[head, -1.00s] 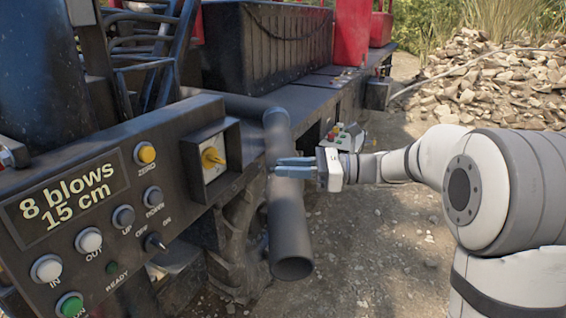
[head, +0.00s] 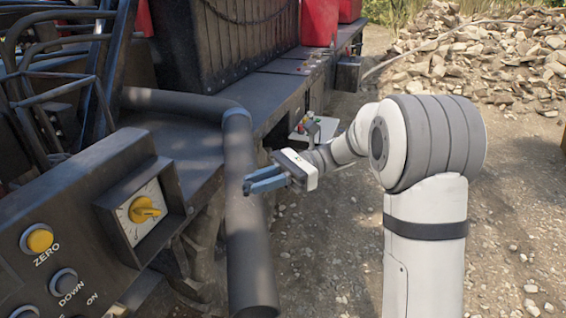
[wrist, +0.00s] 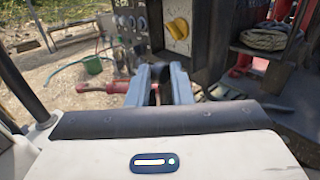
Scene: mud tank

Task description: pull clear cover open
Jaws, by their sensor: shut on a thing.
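A recessed box with a yellow knob (head: 144,209) on a white dial sits at the end of the dark control panel (head: 70,235). The knob (wrist: 177,29) also shows at the top of the wrist view. The clear cover is too transparent to make out in either view. My gripper (head: 258,184) is to the right of the box, apart from the knob, its blue fingers pointing left. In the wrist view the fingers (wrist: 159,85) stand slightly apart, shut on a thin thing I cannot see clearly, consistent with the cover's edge.
A thick grey pipe (head: 243,220) runs down between the panel and my gripper in the head view. A ZERO button (head: 39,240) is on the panel. A small control box (head: 310,131) stands behind my gripper. Gravel ground (head: 330,235) is open at right.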

